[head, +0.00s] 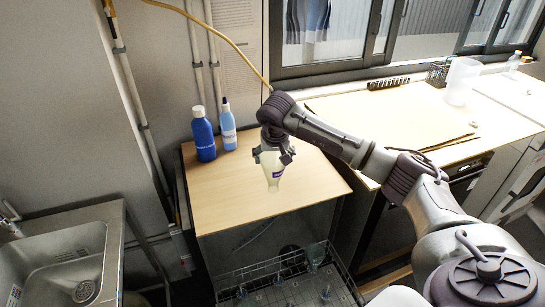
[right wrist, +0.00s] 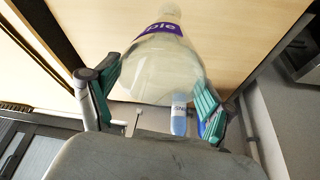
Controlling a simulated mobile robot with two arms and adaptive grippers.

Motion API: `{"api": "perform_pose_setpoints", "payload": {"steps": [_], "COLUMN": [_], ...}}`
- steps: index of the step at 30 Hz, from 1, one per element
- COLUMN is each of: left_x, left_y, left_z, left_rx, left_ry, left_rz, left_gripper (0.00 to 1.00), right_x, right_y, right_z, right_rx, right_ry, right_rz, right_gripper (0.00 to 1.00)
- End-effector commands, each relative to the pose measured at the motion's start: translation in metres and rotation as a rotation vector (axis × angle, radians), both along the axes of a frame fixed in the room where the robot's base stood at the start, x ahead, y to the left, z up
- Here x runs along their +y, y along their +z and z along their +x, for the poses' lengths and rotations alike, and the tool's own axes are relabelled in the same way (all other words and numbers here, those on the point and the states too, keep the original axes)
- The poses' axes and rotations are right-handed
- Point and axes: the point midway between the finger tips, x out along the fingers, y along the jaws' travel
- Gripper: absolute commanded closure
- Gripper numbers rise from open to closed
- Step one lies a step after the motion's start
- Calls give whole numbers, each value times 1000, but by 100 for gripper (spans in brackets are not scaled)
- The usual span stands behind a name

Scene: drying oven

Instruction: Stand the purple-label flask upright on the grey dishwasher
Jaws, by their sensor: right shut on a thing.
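The clear flask (head: 273,168) has a purple label and hangs above a wood-coloured top. Its narrow end points down in the head view. In the right wrist view the flask (right wrist: 160,65) has its wide body between the fingers and its label on the side away from the palm. My right gripper (head: 272,155) is shut on the flask's wide part. An open wire rack (head: 285,275) lies below the front of the wood-coloured top (head: 235,195), apparently the dishwasher; little of its grey body shows. My left gripper is out of view.
A dark blue bottle (head: 203,138) and a light blue bottle (head: 228,128) stand at the back left of the wood-coloured top. The rest of that top is clear. A metal sink (head: 70,245) is at the left, and a long counter (head: 400,115) with flat boards at the right.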

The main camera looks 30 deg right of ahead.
Motion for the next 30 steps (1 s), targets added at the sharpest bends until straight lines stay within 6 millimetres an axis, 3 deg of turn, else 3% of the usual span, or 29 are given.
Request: {"api": "perform_pose_setpoints", "payload": {"steps": [18, 30], "left_x": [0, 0], "left_y": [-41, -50], "left_z": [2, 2], "left_rx": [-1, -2], "left_ry": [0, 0], "left_rz": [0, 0], "left_gripper": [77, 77], "right_x": [0, 0], "right_y": [-52, -64], "right_z": [0, 0], "right_rx": [-1, -2], "right_ry": [0, 0], "right_rz": [0, 0], "right_gripper": [56, 56]}}
